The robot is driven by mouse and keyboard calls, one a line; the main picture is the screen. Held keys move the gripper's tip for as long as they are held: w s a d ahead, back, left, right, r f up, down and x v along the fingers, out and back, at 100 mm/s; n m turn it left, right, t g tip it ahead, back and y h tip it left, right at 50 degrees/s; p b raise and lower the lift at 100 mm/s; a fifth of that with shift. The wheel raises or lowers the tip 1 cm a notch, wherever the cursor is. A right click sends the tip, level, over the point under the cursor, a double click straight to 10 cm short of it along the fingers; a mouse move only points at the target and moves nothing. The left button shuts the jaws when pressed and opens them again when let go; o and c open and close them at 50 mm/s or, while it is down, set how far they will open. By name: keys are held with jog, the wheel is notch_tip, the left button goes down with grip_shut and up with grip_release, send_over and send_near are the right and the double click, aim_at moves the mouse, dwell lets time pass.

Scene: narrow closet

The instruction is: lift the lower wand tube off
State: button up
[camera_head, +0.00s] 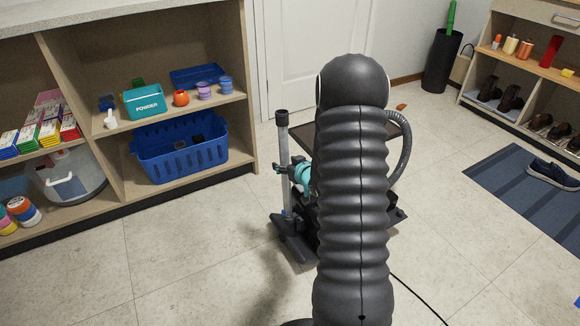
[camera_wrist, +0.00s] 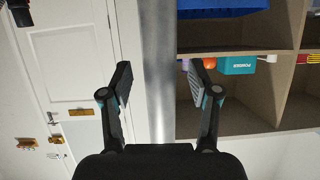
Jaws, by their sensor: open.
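The lower wand tube (camera_head: 286,155) is a grey metal pipe standing upright, with a dark collar (camera_head: 282,117) at its top. In the wrist view the tube (camera_wrist: 158,60) runs down the picture between the two fingers of my gripper (camera_wrist: 160,82). The fingers are open, with a gap on each side of the tube; I cannot tell how deep it sits between them. In the head view my dark arm covers much of the middle. A teal part beside the tube shows there, but I cannot tell what it belongs to.
A dark base (camera_head: 295,245) stands on the floor under the tube, and a ribbed hose (camera_head: 404,150) curves right of my arm. Shelves at left hold a blue basket (camera_head: 180,146) and a teal powder box (camera_head: 144,101). A striped mat (camera_head: 500,178) lies at right. Floor in front is clear.

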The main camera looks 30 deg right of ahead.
aim_at(286, 146)
jog(key=shift+w, duration=0.1)
grip_shut()
jog(key=c, duration=0.7)
grip_release()
grip_shut()
jog(key=shift+r, duration=0.1)
jog(key=shift+r+p, duration=2.3)
jog(key=shift+r, duration=1.35)
